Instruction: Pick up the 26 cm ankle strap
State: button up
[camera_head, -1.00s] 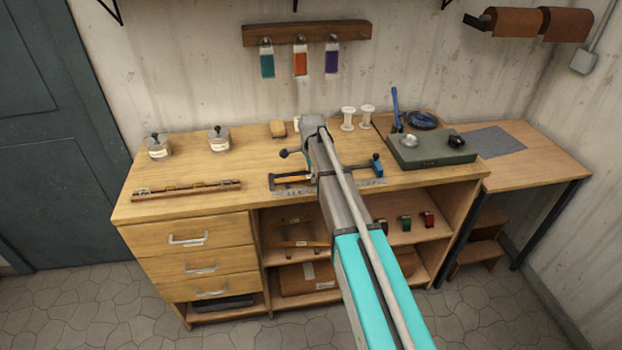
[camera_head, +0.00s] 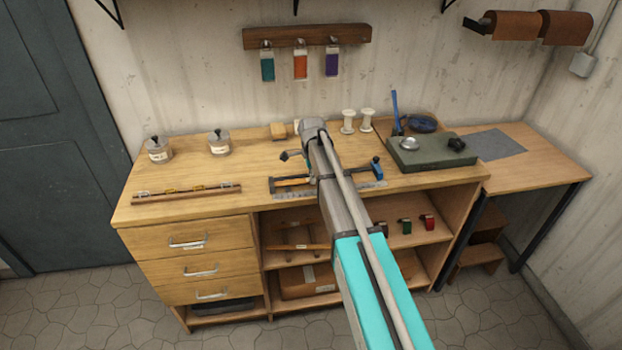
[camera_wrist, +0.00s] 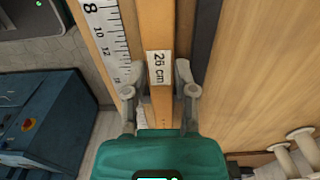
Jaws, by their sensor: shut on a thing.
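The 26 cm ankle strap (camera_wrist: 160,105) is a long tan strip with a white "26 cm" label, running up the middle of the wrist view. My gripper (camera_wrist: 156,72) has its two grey fingers on either side of it, close by the label, shut on the strap. In the head view a tan strap (camera_head: 292,181) lies along the front of the bench, partly covered by my arm. My fingers are hidden behind the arm there.
A ruler (camera_wrist: 108,42) runs along the strap's left side and a dark bar (camera_wrist: 203,45) along its right. A blue-ended clamp (camera_head: 376,168) and a green slab (camera_head: 430,153) stand to the right on the workbench (camera_head: 225,170). White spools (camera_head: 348,121) stand behind.

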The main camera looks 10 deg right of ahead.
jog(key=shift+r, duration=0.15)
notch_tip(320, 180, up, 3)
jog(key=p, duration=0.3)
jog(key=s+d+r+p, duration=0.1)
jog(key=s+r+p, duration=0.8)
jog(key=s, duration=0.5)
jog(key=shift+d+r+p, duration=0.2)
jog(key=shift+r+p, duration=0.15)
jog(key=shift+p, duration=0.15)
